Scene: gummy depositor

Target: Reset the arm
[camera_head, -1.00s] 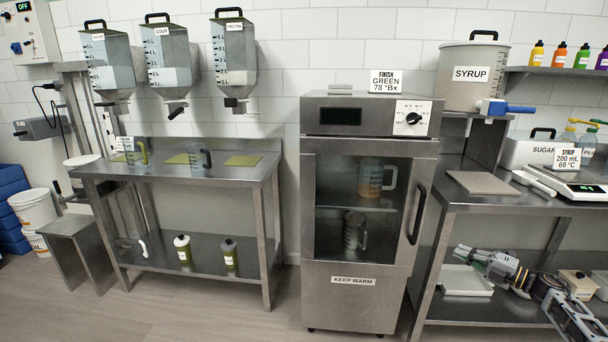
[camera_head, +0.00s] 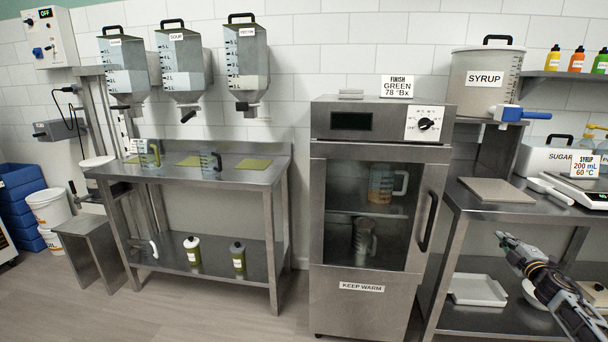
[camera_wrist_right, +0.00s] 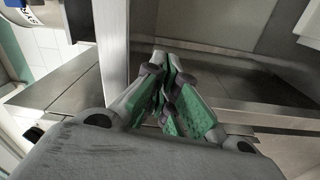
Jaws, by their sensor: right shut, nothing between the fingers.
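My right gripper (camera_head: 508,243) comes in from the lower right in the head view. It is in front of the right-hand steel table, below its top and above the lower shelf. In the right wrist view its green-padded fingers (camera_wrist_right: 168,82) are closed together with nothing between them. A steel table edge lies beyond them there. My right arm (camera_head: 560,295) runs down to the lower right corner. My left gripper does not show in either view now.
The right steel table (camera_head: 510,205) carries a pad (camera_head: 498,191) and scale (camera_head: 590,197). A white tray (camera_head: 478,290) lies on its lower shelf. The keep-warm cabinet (camera_head: 375,310) with a dark handle stands left of it. Open floor lies in front of the left table (camera_head: 240,185).

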